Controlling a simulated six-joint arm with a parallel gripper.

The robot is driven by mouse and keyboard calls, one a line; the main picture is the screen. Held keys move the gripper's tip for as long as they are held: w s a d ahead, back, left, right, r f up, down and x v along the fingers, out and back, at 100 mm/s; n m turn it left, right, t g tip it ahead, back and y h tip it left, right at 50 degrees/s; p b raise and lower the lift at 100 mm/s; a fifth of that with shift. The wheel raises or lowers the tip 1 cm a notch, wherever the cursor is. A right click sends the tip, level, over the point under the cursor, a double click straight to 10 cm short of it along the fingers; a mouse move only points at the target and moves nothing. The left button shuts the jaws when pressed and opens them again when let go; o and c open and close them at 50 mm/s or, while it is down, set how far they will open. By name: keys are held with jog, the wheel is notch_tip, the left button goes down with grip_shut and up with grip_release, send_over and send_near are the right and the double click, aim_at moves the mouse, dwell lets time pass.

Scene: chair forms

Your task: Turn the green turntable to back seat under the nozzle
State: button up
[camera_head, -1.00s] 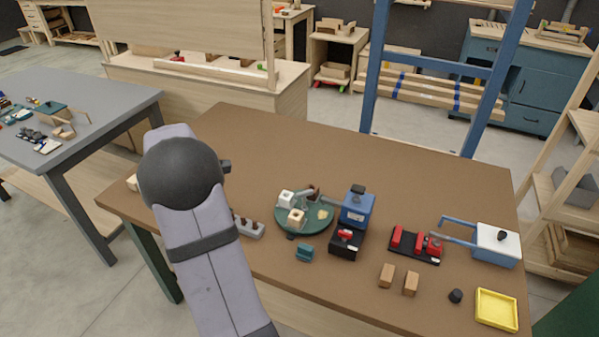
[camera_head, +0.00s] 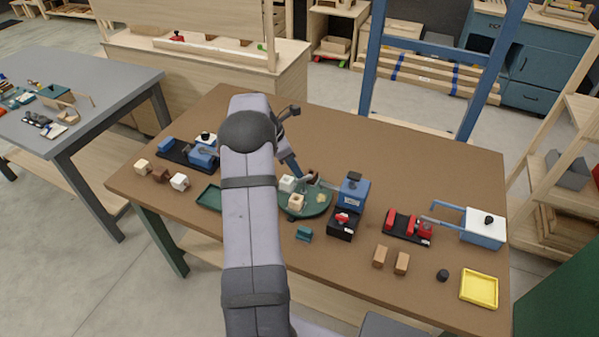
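The green turntable (camera_head: 317,209) stands on the brown table, left of a blue box (camera_head: 353,193). On it are a white block (camera_head: 287,184), a cream block (camera_head: 297,202), a pale yellowish piece (camera_head: 321,198) and a dark brown piece (camera_head: 313,176). A grey arm-like part, perhaps the nozzle, reaches from the blue box over the turntable's back; its tip is unclear. I cannot tell which form is the back seat. My gripper (camera_head: 299,176) points down at the turntable's back-left edge, near the white block. Its fingers are too small and partly hidden; contact is unclear.
Right of the turntable are a black box with a red top (camera_head: 343,224), a red clamp-like device (camera_head: 408,227), wooden blocks (camera_head: 380,256) and a yellow tray (camera_head: 479,289). A teal block (camera_head: 304,234) lies in front. The table's back right is clear.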

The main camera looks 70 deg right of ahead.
jog(key=p, duration=0.1)
send_over(304, 186)
jog(key=w, duration=0.1)
jog(key=shift+w+a+f, duration=0.1)
jog(key=shift+a+f, duration=0.05)
jog(key=shift+f, duration=0.95)
jog(key=shift+w+a+f, duration=0.1)
jog(key=shift+a+f, duration=0.05)
jog(key=shift+f, duration=0.95)
jog(key=shift+c, duration=0.3)
grip_shut()
